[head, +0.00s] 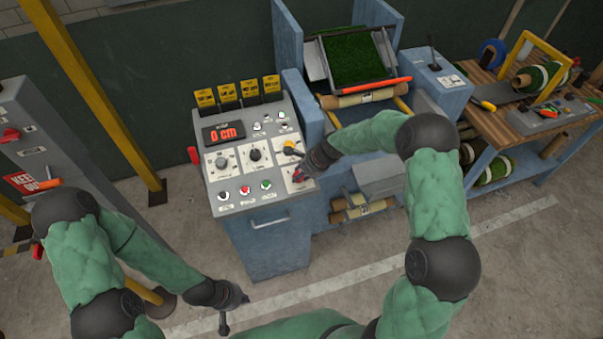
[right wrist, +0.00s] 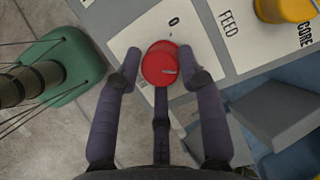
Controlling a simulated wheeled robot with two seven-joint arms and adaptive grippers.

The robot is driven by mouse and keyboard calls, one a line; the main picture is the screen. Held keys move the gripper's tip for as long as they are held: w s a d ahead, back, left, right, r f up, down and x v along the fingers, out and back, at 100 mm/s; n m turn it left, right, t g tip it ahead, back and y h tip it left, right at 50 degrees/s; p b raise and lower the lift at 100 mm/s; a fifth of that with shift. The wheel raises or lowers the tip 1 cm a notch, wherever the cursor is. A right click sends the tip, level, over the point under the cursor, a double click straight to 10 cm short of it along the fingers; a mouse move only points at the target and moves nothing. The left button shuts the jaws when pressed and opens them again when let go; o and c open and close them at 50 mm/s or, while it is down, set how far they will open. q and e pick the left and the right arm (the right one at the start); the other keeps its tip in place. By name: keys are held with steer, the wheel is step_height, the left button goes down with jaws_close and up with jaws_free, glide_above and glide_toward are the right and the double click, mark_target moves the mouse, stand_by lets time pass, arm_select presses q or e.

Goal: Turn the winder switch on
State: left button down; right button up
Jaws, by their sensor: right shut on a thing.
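The grey control console (head: 215,190) stands in the middle of the head view. A red rotary knob (right wrist: 160,66) on a white plate marked 0 shows in the right wrist view, at the panel's lower right corner in the head view. My right gripper (head: 301,172) is at that corner, with its fingers (right wrist: 162,62) shut on the red knob from both sides. I cannot read a winder label; part of the plate is hidden by the gripper. My left gripper (head: 234,312) hangs low before the console, its fingers apart and empty.
A yellow knob (right wrist: 282,8) is beside the red one, near the words FEED and CORE. The display (head: 223,132) reads 0 cm. Push buttons (head: 245,190) line the panel's lower edge. A turf roll machine (head: 355,60) and a wooden workbench (head: 520,150) stand right.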

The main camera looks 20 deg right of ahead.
steer(key=shift+a+m+t, duration=0.1)
steer(key=shift+m+t, duration=0.3)
steer(key=shift+m, duration=0.7)
steer(key=shift+r, duration=0.1)
steer(key=o, duration=0.9)
steer(key=shift+c, duration=0.2)
steer(key=shift+o, duration=1.2)
steer(key=shift+w+a, duration=0.1)
steer(key=shift+d+r, duration=0.25)
steer(key=v, duration=1.1)
steer(key=shift+s, duration=0.25)
